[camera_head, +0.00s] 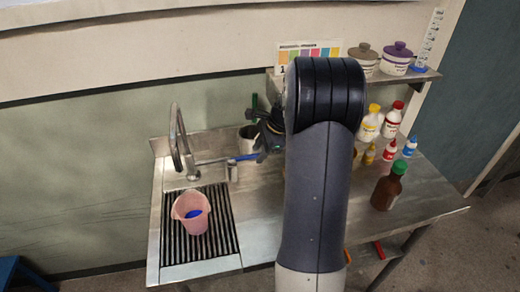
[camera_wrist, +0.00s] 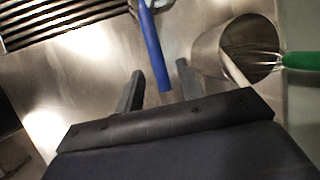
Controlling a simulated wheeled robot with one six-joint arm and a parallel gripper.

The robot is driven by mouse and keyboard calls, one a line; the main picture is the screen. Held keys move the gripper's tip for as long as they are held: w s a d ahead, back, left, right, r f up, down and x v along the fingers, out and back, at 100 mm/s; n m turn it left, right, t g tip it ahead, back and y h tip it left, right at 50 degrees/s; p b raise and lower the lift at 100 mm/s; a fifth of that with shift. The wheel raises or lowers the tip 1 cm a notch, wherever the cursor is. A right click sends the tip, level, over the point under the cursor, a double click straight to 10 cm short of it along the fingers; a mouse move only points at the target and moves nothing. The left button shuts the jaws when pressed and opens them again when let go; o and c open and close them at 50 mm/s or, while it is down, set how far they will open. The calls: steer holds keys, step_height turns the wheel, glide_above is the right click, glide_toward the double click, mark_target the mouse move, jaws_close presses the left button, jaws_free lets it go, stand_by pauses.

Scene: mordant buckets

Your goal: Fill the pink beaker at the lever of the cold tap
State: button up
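The pink beaker (camera_head: 183,208) stands on the dark slatted drain grate, below the tap spout, with a blue patch showing at its opening. The tap (camera_head: 178,140) is a tall bent metal spout. A long blue lever (camera_head: 241,157) reaches right from the tap's side toward my gripper (camera_head: 268,133). In the wrist view the blue lever (camera_wrist: 151,45) comes down from the top, and its end lies between the two dark fingers of my gripper (camera_wrist: 160,68). The fingers are apart, with gaps on both sides of the lever; I cannot tell its depth between them. No water stream is visible.
A metal pot (camera_wrist: 208,52) holding a green-handled whisk (camera_wrist: 300,60) stands close right of my fingers. The slatted grate (camera_head: 222,235) is at left. Several small bottles and a brown bottle (camera_head: 385,192) stand at right. A shelf (camera_head: 425,76) carries lidded pots.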

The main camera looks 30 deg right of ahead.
steer(key=shift+c, duration=0.2)
jaws_close()
stand_by(0.5)
